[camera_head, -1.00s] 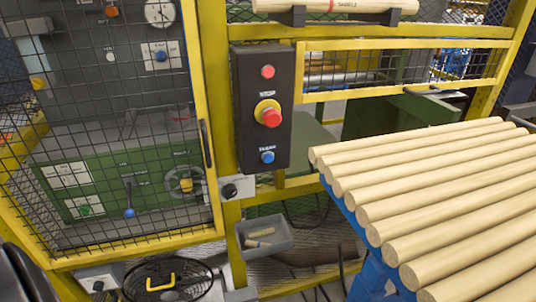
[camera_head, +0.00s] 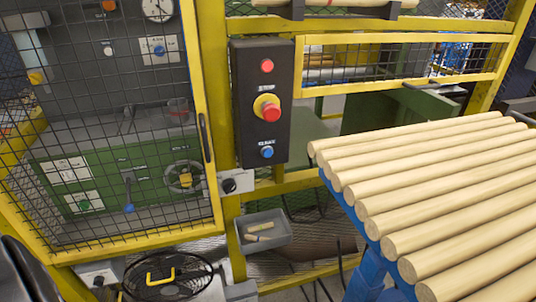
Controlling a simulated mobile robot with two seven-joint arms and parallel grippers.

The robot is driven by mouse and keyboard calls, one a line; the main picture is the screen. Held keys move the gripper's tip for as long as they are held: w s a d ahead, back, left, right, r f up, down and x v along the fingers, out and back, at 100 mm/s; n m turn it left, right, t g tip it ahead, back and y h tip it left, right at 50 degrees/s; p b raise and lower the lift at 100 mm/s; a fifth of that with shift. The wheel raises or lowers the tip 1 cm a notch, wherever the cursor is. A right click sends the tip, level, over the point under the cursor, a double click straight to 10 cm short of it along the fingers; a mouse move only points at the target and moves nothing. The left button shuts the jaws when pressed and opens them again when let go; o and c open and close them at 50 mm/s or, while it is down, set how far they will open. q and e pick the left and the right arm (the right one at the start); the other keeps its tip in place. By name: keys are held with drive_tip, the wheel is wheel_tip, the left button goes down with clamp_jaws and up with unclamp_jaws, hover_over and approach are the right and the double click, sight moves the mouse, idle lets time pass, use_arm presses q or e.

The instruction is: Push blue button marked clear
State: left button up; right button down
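A black control box (camera_head: 246,125) is mounted on the yellow frame post near the middle of the head view. It has a red button (camera_head: 267,66) at the top and a large red stop knob on a yellow collar (camera_head: 267,108) in the middle. The blue button (camera_head: 267,152) is at the bottom, under a small label that seems to read CLEAR. Nothing covers or touches the blue button. Neither gripper is in view.
A blue rack (camera_head: 368,262) of several turned wood rods (camera_head: 430,190) fills the right. A mesh-guarded machine (camera_head: 110,165) stands at left. A grey bin (camera_head: 280,237) with wood pieces hangs below the box.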

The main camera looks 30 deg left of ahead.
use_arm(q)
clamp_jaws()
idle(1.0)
